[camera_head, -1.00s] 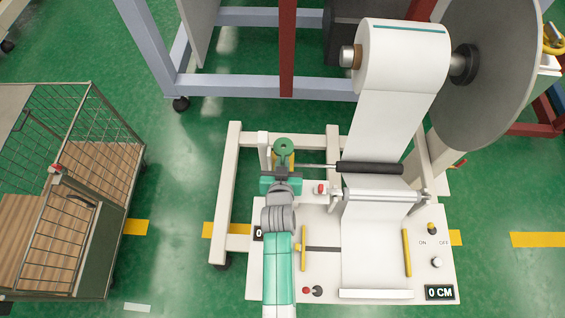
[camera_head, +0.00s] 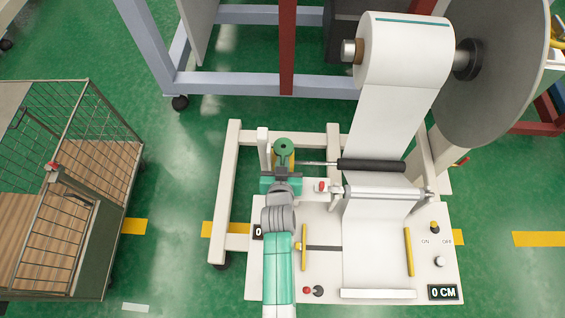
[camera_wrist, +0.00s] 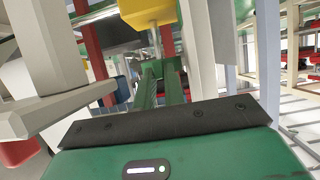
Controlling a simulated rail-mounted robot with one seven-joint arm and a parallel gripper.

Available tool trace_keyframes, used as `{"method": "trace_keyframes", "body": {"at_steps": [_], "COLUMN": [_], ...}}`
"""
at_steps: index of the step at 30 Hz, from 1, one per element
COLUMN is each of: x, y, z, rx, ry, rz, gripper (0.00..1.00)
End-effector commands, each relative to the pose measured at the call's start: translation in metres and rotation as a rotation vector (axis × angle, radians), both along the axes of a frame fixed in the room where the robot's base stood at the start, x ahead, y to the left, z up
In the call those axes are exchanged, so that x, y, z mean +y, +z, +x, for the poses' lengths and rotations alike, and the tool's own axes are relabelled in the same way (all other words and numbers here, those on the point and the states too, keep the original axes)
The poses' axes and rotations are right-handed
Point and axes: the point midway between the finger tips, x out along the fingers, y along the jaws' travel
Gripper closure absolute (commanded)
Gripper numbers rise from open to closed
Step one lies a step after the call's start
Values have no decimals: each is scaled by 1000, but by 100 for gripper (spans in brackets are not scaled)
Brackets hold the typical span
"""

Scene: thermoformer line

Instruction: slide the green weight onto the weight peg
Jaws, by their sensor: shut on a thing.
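The green weight (camera_head: 284,146) shows in the head view as a round green disc with a dark centre, at the end of my arm. My gripper (camera_head: 281,175) is just below it in the picture and is shut on the weight; the grip itself is hard to see. A yellow block (camera_head: 290,160) shows beside and under the disc. In the wrist view my green fingers (camera_wrist: 160,82) are close together, pointing toward the yellow block (camera_wrist: 148,12) at the top edge. I cannot make out the weight peg clearly; the disc and gripper may hide it.
A white post (camera_head: 263,142) stands close left of the weight. A thin rod (camera_head: 316,163) runs right toward a black roller (camera_head: 370,166) under the white film roll (camera_head: 402,55). The control panel (camera_head: 325,270) lies below. A wire cart (camera_head: 75,190) stands at the left.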

Motion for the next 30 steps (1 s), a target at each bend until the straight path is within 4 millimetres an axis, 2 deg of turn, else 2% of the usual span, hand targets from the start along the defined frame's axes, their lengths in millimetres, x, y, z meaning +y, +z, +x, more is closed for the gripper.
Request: {"method": "trace_keyframes", "body": {"at_steps": [12,30], "x": [0,0], "y": [-10,15], "z": [0,0], "rx": [-2,-1], "ry": [0,0], "rz": [0,-1], "gripper": [100,100]}}
